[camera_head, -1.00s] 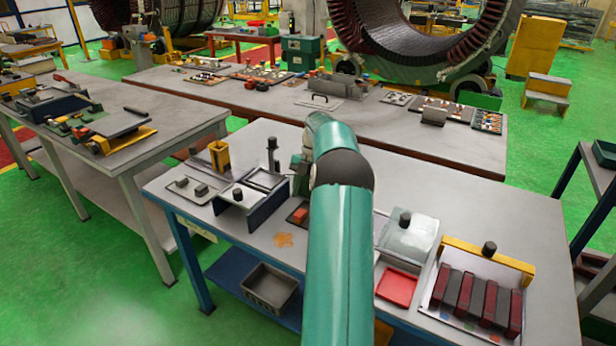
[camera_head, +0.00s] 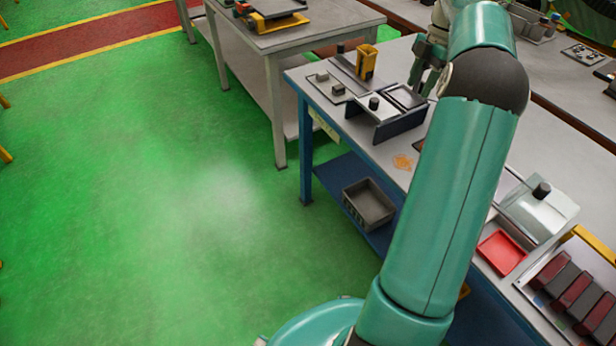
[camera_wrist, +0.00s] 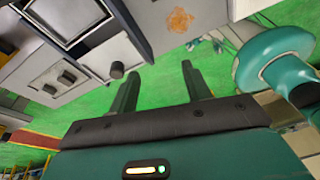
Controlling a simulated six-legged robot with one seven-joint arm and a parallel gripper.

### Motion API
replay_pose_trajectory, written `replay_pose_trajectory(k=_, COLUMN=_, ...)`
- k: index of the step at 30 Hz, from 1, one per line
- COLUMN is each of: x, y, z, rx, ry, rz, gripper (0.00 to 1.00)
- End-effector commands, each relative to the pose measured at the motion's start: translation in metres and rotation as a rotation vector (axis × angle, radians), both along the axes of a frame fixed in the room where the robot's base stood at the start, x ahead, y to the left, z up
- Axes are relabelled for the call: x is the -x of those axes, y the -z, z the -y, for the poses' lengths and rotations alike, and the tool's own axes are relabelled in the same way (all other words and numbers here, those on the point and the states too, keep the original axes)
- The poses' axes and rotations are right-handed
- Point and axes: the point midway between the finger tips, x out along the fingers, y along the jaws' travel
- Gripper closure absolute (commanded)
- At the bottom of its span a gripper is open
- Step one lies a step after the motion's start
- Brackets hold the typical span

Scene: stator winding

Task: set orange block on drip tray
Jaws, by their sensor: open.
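No orange block shows clearly now; the spot where a small orange-red block sat on a dark plate is behind my arm. I cannot tell which tray is the drip tray. A shallow dark-rimmed tray (camera_head: 405,97) lies on the blue-legged bench, behind a knobbed metal stand; a rimmed tray (camera_wrist: 70,15) shows at the wrist view's upper left. A red tray (camera_head: 502,252) lies nearer, right of my arm. My gripper (camera_wrist: 160,67) is open, nothing between its fingers. In the head view it is beside the dark-rimmed tray, its fingertips not clear.
A yellow upright holder (camera_head: 366,62) and a knobbed metal stand (camera_head: 386,118) are at the bench's left end. An orange stain (camera_head: 402,162) marks the top. A grey bin (camera_head: 369,203) is on the lower shelf. A rack of dark red and grey bars (camera_head: 575,290) is at right. Green floor is open at left.

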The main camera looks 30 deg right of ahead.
Motion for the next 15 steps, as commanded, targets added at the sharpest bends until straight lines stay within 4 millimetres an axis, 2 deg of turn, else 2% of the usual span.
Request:
replay_pose_trajectory(k=1, x=-0.007, y=-0.017, z=-0.029, rx=0.038, ry=0.041, rz=-0.006, gripper=0.52)
replay_pose_trajectory(k=7, x=-0.013, y=-0.059, z=-0.125, rx=0.158, ry=0.269, rz=-0.002, gripper=0.52)
replay_pose_trajectory(k=11, x=-0.002, y=-0.077, z=-0.184, rx=0.212, ry=0.427, rz=0.027, gripper=0.52)
replay_pose_trajectory(k=15, x=0.020, y=-0.090, z=-0.242, rx=0.241, ry=0.601, rz=0.078, gripper=0.52)
